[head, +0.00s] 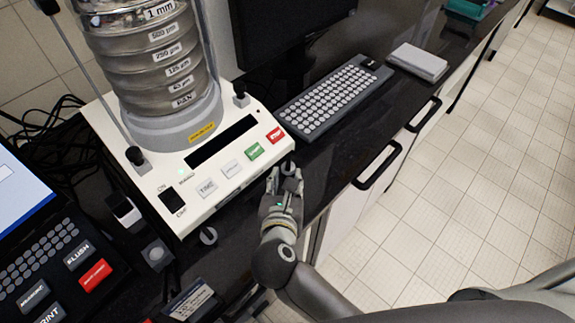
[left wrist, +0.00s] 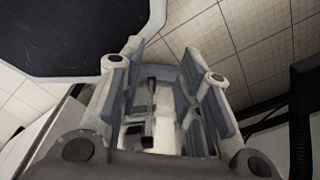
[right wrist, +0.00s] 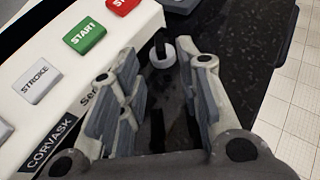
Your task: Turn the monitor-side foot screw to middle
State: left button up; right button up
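The sieve shaker (head: 160,190) stands on the dark bench with its sieve stack and front buttons. A pale round foot screw (right wrist: 163,55) shows at its front corner on the monitor side, just beyond my right fingertips in the right wrist view. Another foot screw (head: 208,236) shows at the other front corner. My right gripper (head: 286,172) is by the monitor-side corner; in the right wrist view its fingers (right wrist: 158,60) are apart, with nothing held. My left gripper (left wrist: 165,65) is open and empty in its wrist view and outside the head view. The screw's angle cannot be told.
A dark monitor (head: 275,30) and a keyboard (head: 335,95) are beyond the shaker, with a pale flat box (head: 417,62) to the right. A control panel (head: 55,260) and small items crowd the left. The tiled floor (head: 480,150) is clear.

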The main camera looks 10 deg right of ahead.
aim_at(288, 168)
jog(key=shift+p+x, duration=0.4)
jog(key=shift+x, duration=2.4)
jog(key=shift+r, duration=0.1)
grip_shut()
